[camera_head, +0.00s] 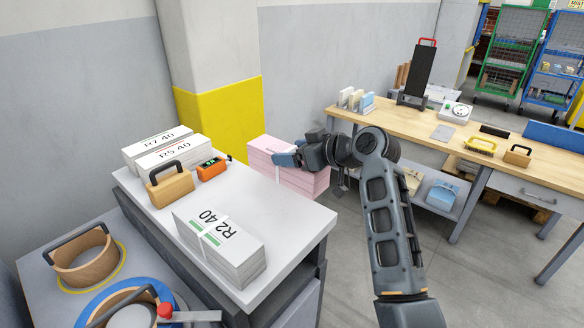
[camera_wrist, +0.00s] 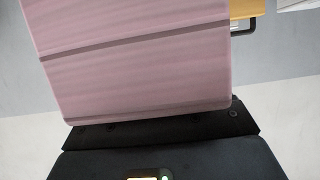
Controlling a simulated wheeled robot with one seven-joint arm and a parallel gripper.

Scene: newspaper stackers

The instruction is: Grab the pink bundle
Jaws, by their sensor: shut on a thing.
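The pink bundle (camera_head: 311,181) is a thick stack of pink paper with a pale band. In the wrist view the pink bundle (camera_wrist: 135,65) fills the upper middle, crossed by darker lines, right against the dark gripper body (camera_wrist: 160,135). The fingertips themselves are hard to make out.
The white-topped table (camera_head: 285,225) holds a white bundle marked R2 40 (camera_head: 220,245), bundles marked R7 40 and R5 40 (camera_head: 172,155), a wooden block with handle (camera_head: 169,187) and an orange device (camera_head: 213,169). A wooden workbench (camera_head: 400,122) stands right. Grey floor between is open.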

